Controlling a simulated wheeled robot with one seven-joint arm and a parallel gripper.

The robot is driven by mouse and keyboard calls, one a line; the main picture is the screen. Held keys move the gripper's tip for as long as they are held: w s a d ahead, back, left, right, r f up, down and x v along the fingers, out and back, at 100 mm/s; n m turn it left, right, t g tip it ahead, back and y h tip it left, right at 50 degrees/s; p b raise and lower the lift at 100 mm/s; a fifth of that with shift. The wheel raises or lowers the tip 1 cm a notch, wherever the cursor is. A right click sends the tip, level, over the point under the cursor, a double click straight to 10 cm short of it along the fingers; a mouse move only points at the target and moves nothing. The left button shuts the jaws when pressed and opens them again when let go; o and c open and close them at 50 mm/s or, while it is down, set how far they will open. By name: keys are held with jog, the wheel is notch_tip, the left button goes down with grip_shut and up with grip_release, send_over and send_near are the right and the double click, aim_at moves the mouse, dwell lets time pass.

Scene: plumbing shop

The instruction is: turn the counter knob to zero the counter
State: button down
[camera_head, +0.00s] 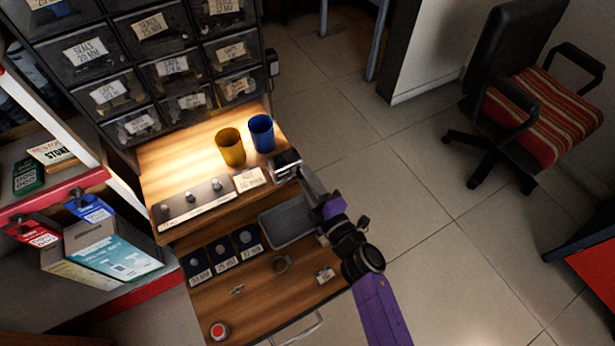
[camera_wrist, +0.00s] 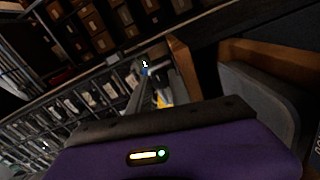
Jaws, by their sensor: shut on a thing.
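The counter (camera_head: 285,162) is a small dark box with a pale edge at the right end of the lit wooden shelf. My gripper (camera_head: 302,177) reaches its right side from the lower right, with its grey fingers shut there. The knob is hidden by the fingers, and the counter's digits are too small to read. In the wrist view my purple gripper body fills the bottom, and the narrow fingers (camera_wrist: 146,82) reach up toward the shelf's end.
A yellow cup (camera_head: 230,147) and a blue cup (camera_head: 261,133) stand just behind the counter. A paper card (camera_head: 249,180) and a strip with several knobs (camera_head: 193,204) lie to its left. A grey tray (camera_head: 285,226) is below. Open floor lies right.

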dwell(0.4)
jog(key=c, duration=1.2)
grip_release()
jog(key=p+v, duration=0.1)
jog(key=v, duration=0.6)
jog(key=shift+s+d, duration=0.25)
jog(key=shift+s, duration=0.05)
